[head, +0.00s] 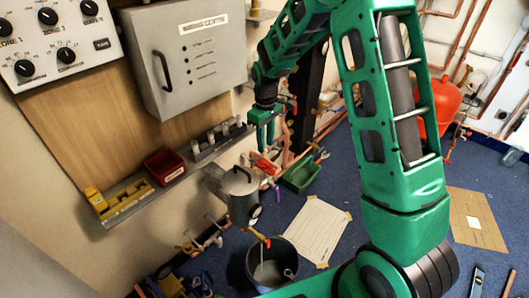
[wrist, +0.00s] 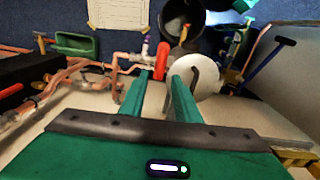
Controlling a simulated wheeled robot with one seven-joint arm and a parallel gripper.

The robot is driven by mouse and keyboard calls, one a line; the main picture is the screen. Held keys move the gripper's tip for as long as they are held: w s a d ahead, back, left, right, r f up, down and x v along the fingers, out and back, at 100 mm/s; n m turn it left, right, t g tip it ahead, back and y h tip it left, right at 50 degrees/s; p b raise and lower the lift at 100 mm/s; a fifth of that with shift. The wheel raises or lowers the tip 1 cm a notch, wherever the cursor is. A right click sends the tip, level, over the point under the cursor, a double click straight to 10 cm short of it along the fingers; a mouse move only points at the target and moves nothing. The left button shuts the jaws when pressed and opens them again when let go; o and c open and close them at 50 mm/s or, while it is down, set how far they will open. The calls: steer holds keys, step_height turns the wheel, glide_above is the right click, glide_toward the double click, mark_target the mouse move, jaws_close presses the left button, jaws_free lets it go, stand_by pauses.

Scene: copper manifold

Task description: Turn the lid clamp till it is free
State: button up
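A grey metal canister (head: 241,205) with a lid and a looped handle on top stands below my gripper (head: 264,140) in the head view. In the wrist view a pale round lid (wrist: 205,72) lies just beyond the right finger. A red part (wrist: 161,60) stands beyond the gap between my fingers; a red piece (head: 262,164) also shows below the gripper in the head view. I cannot tell which part is the lid clamp. My gripper (wrist: 158,78) has its two green fingers apart, with nothing visible held between them. Contact with anything is not visible.
Copper pipes (wrist: 70,72) run left of the fingers. A dark bucket (head: 272,262) stands on the blue floor near a paper sheet (head: 313,232) and a green tray (head: 301,175). A wall shelf (head: 140,200) and a grey cabinet (head: 185,60) stand left of the arm.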

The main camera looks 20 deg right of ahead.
steer(key=shift+r, duration=1.3)
steer(key=s+d+r+m, duration=0.3)
steer(key=s+d+r, duration=0.35)
steer(key=s, duration=0.25)
steer(key=s+d+r+m, duration=0.45)
steer(key=s+d, duration=0.25)
steer(key=s, duration=0.2)
steer(key=s+d+r+m, duration=0.1)
steer(key=s+m, duration=0.1)
steer(key=s, duration=0.8)
steer(key=s+d+r+m, duration=0.1)
steer(key=s+d+m, duration=0.1)
steer(key=s, duration=0.8)
steer(key=shift+s+m, duration=0.35)
steer(key=shift+m, duration=0.4)
